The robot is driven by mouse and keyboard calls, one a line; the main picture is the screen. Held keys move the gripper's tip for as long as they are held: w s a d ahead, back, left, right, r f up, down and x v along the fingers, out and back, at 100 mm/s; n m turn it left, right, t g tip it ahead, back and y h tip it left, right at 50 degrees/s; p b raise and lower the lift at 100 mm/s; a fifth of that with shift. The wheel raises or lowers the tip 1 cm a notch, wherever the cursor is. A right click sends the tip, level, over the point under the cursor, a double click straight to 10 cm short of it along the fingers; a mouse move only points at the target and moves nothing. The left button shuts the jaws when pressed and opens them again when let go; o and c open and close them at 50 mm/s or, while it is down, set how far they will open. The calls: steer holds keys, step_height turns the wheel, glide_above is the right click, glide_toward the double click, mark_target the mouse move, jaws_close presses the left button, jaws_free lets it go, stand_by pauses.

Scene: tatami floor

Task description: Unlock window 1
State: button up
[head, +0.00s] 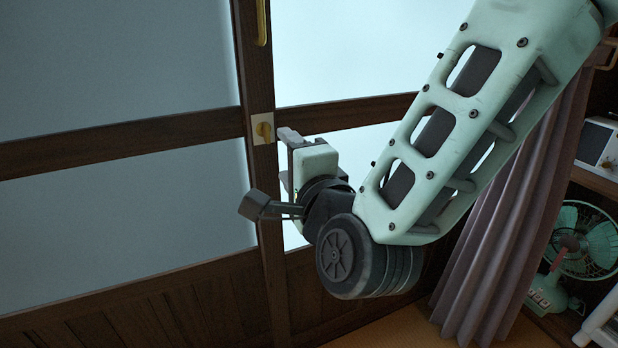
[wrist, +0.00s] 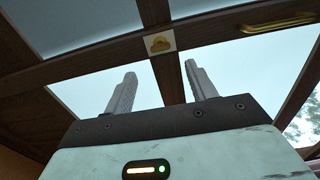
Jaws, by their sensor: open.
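The window is a dark wooden frame with frosted panes (head: 110,60). Its lock is a small brass knob (head: 264,129) on a pale square plate, set where the upright post meets the crossbar. The lock also shows in the wrist view (wrist: 159,43), ahead of the fingers and just above the gap between them. My gripper (head: 287,137) is just right of the lock in the head view, and in the wrist view its two grey fingers (wrist: 158,85) stand apart with nothing between them. I cannot see any contact between the fingers and the knob.
A brass handle (head: 262,22) is on the post above the lock. A mauve curtain (head: 515,210) hangs at the right. Beyond it are a green fan (head: 585,240) and a white appliance (head: 597,143) on a shelf. A little tatami floor (head: 400,325) shows below.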

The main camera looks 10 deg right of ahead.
steer(key=b+v, duration=0.7)
steer(key=b, duration=0.3)
steer(key=shift+s, duration=0.35)
